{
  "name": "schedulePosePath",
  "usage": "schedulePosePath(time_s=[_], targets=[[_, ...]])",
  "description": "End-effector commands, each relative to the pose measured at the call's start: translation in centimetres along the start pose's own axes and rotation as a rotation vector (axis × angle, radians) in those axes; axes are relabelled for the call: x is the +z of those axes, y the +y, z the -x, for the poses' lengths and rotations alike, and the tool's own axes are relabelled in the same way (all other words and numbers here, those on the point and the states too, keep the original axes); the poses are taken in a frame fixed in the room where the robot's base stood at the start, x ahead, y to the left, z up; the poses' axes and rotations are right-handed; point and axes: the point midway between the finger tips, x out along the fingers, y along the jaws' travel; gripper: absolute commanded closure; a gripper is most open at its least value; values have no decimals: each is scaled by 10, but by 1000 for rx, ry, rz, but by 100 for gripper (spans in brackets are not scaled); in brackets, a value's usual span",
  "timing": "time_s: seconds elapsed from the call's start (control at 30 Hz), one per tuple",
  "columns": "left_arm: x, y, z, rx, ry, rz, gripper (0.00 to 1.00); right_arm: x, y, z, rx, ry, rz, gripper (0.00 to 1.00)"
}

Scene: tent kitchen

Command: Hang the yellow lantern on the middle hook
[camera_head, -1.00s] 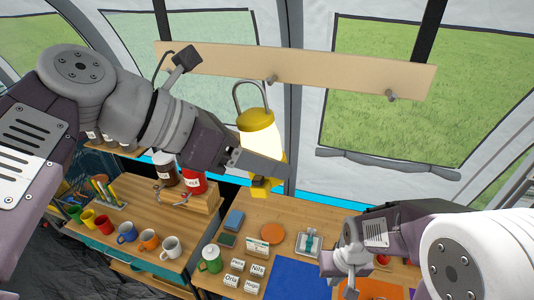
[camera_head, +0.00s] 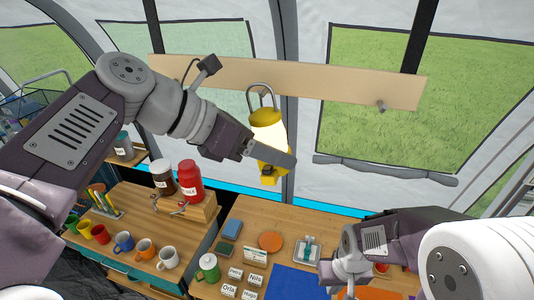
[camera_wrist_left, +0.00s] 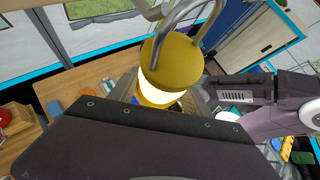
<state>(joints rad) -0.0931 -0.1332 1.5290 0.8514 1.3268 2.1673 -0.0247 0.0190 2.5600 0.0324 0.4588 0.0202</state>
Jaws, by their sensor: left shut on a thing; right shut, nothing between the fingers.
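The yellow lantern (camera_head: 268,137) is lit and roughly upright, gripped near its base by my left gripper (camera_head: 272,160), which is shut on it. Its grey wire handle (camera_head: 249,97) stands up in front of the wooden board (camera_head: 320,82). The handle loop overlaps the middle hook in the head view; I cannot tell whether it is around the hook or only in front of it. The right hook (camera_head: 381,106) is bare. The left wrist view shows the lantern's yellow cap (camera_wrist_left: 172,62) close up. My right gripper (camera_head: 345,272) is low, over the table, shut and empty.
At left are several mugs and a red jar (camera_head: 190,182) on a wooden riser. The air around the lantern is clear.

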Motion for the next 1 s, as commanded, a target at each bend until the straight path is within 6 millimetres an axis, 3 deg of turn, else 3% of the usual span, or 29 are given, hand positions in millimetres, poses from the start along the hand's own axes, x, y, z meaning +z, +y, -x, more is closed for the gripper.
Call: schedulePosePath(time_s=[0.4, 1.0], targets=[[14, 21, -16, 0, -2, -1, 100, -1, 0, 6, 0, 0, 0, 100], [6, 33, -33, 0, -3, 0, 100, 0, 0, 5, 0, 0, 0, 100]])
